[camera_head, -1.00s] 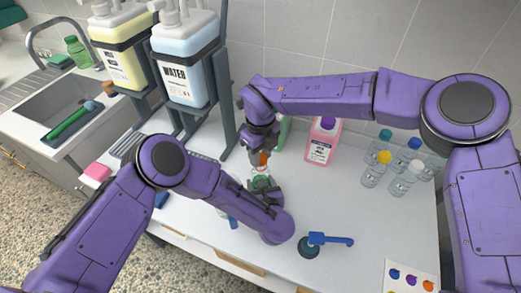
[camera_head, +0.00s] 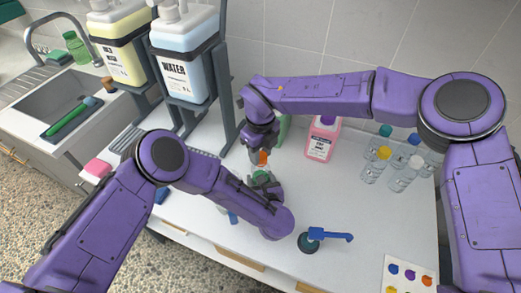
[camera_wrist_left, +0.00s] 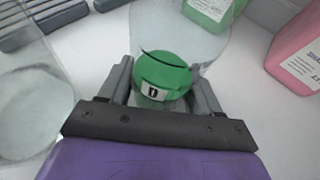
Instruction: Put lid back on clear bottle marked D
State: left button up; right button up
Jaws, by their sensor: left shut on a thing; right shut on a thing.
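The clear bottle (camera_head: 261,178) stands upright in the middle of the counter, with green showing in it. In the left wrist view its rounded green part (camera_wrist_left: 165,72) carries a white label marked D. My left gripper (camera_wrist_left: 158,90) is shut on it, one finger on each side. My right gripper (camera_head: 261,146) points down above the bottle, shut on a small orange lid (camera_head: 263,158). The lid is over or very near the bottle's top; I cannot tell whether they touch. The right fingertips are small and partly hidden.
Several clear bottles with coloured caps (camera_head: 383,152) stand at the right. A pink bottle (camera_head: 321,138) is behind the grippers. A blue-handled tool (camera_head: 330,235) lies in front, beside a colour-dot card (camera_head: 409,277). Dispenser jugs (camera_head: 184,55) and the sink (camera_head: 65,92) are at the left.

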jog(key=shift+f, duration=0.1)
jog(key=m, duration=0.4)
jog(key=shift+m, duration=0.3)
jog(key=m, duration=0.6)
jog(key=shift+f, duration=0.1)
jog(key=m, duration=1.2)
jog(key=shift+d, duration=0.1)
jog(key=m, duration=1.3)
